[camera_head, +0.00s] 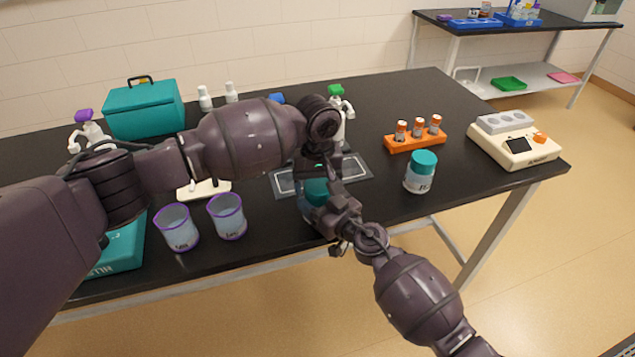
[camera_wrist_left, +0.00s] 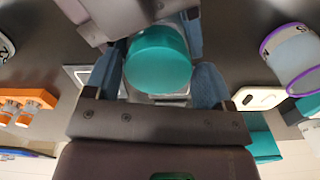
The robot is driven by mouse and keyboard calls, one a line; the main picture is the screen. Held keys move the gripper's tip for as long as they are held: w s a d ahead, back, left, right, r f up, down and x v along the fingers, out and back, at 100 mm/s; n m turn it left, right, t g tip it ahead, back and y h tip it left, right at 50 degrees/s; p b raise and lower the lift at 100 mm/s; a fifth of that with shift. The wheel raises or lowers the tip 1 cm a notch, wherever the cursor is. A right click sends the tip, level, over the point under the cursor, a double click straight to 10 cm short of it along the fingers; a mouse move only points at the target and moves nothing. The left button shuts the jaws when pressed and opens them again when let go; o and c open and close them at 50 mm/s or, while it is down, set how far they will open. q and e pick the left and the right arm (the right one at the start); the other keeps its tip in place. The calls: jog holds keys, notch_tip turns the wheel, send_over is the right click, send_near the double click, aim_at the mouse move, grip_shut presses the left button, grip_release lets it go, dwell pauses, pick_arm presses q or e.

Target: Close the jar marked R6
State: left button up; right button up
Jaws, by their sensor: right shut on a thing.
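A jar with a teal lid (camera_head: 316,190) stands near the table's front edge, partly hidden by both arms; its marking is not visible. In the left wrist view its round teal lid (camera_wrist_left: 157,60) shows from above. My right gripper (camera_head: 322,212) is shut on the jar's body from the front. My left gripper (camera_wrist_left: 157,82) is above the jar, pointing down, its fingers open on either side of the lid with small gaps. How firmly the lid sits cannot be seen. A second teal-lidded jar (camera_head: 420,172) stands to the right, its label too small to read.
Two purple-rimmed beakers (camera_head: 177,227) (camera_head: 227,216) stand left of the jar. A grey-framed mat (camera_head: 352,172) lies behind it. An orange rack (camera_head: 415,140) with vials and a cream device (camera_head: 513,139) are at the right. A teal case (camera_head: 143,108) and spray bottles stand at the back.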

pick_arm(q)
jog(key=shift+o, duration=1)
jog(key=shift+d, duration=0.1)
jog(key=shift+r, duration=2.3)
